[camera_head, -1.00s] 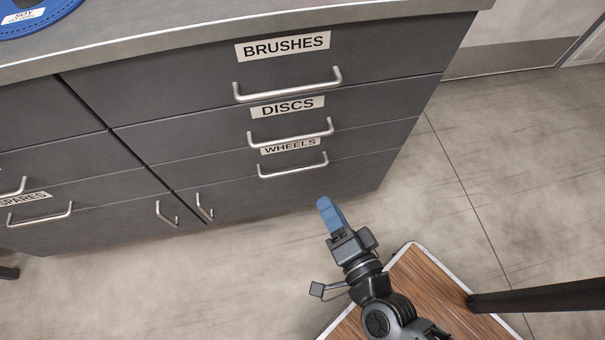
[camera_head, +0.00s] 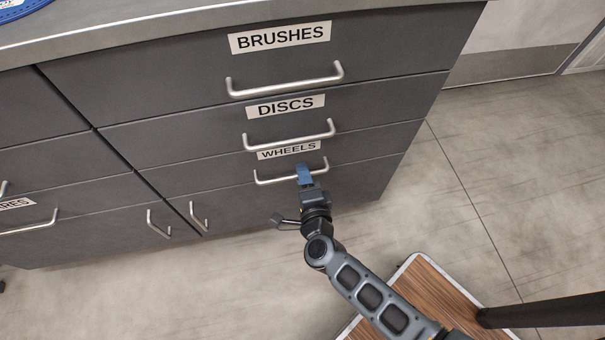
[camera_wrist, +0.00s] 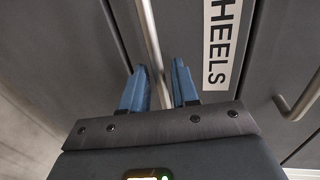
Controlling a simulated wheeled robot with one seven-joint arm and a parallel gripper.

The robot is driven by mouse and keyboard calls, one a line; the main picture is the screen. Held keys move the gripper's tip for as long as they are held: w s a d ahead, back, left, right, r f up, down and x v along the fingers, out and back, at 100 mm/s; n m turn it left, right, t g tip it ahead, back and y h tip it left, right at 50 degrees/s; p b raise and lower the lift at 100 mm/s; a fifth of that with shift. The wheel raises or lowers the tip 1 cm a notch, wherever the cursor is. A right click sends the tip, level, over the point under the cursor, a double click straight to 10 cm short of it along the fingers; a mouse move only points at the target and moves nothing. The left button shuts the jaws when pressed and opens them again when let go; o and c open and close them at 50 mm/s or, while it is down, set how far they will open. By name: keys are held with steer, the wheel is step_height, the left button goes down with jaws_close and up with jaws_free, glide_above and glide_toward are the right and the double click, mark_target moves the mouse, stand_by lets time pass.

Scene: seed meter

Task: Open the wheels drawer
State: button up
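The wheels drawer (camera_head: 225,180) is a dark grey front with a white WHEELS label (camera_head: 289,152), and it is closed, flush with the cabinet. Its silver bar handle (camera_head: 273,182) sits just below the label. My gripper (camera_head: 304,170) is at the right half of this handle, its blue fingers overlapping the bar in the head view. In the wrist view, the fingers of my gripper (camera_wrist: 160,78) are apart, one on each side of the handle bar (camera_wrist: 151,45). Gaps show between bar and fingers. The label (camera_wrist: 218,45) also shows there, to the right.
The discs drawer (camera_head: 180,143) with its handle (camera_head: 290,138) is directly above, and the brushes drawer (camera_head: 140,75) is above that. All are closed. The floor (camera_head: 170,295) in front is clear.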

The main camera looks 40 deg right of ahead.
steer(key=shift+w+d+f, duration=0.1)
steer(key=shift+w+d, duration=0.15)
steer(key=shift+w, duration=0.2)
jaws_close()
stand_by(0.3)
